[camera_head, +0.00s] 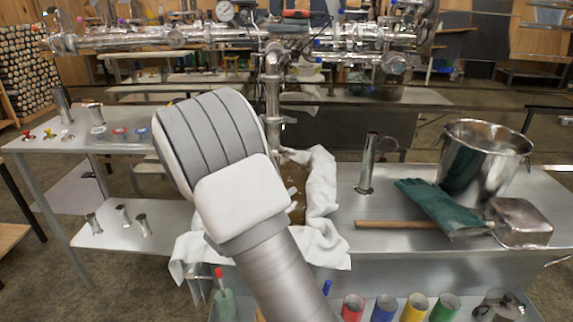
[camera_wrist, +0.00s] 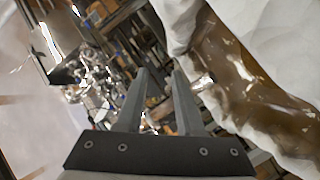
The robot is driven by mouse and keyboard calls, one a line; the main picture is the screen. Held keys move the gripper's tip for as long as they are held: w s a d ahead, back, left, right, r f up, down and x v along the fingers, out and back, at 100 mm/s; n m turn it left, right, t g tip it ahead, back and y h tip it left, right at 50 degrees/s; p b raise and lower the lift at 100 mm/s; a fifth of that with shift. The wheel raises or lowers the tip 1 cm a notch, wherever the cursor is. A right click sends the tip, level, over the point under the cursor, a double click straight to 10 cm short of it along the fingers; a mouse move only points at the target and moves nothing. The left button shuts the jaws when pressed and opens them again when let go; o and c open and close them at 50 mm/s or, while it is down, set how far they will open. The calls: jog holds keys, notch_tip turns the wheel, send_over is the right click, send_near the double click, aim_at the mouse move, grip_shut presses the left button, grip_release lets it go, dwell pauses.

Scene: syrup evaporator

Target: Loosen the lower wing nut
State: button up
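I cannot make out the lower wing nut in either view. In the head view, a steel vertical pipe (camera_head: 272,95) comes down from the overhead pipework, and my arm hides what is behind it. In the wrist view, my gripper (camera_wrist: 162,72) is open, its two dark fingers apart with nothing between them. A small shiny metal part (camera_wrist: 202,82) lies just right of the right fingertip; I cannot tell what it is. My gripper is hidden behind my arm in the head view.
White cloth (camera_head: 322,190) drapes around a brown glossy surface (camera_wrist: 235,70) close on the gripper's right. The right bench holds a steel bucket (camera_head: 482,160), green glove (camera_head: 438,205), wooden-handled scoop (camera_head: 520,222) and upright metal cylinder (camera_head: 368,165). A left table (camera_head: 60,142) holds small fittings.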

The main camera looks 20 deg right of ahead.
aim_at(285, 155)
jog(key=w+a+n+t+y, duration=0.2)
jog(key=w+a+n+t, duration=0.1)
jog(key=w+a+t, duration=0.2)
jog(key=b+x, duration=0.3)
jog(key=x, duration=1.4)
jog(key=shift+d, duration=0.2)
grip_shut()
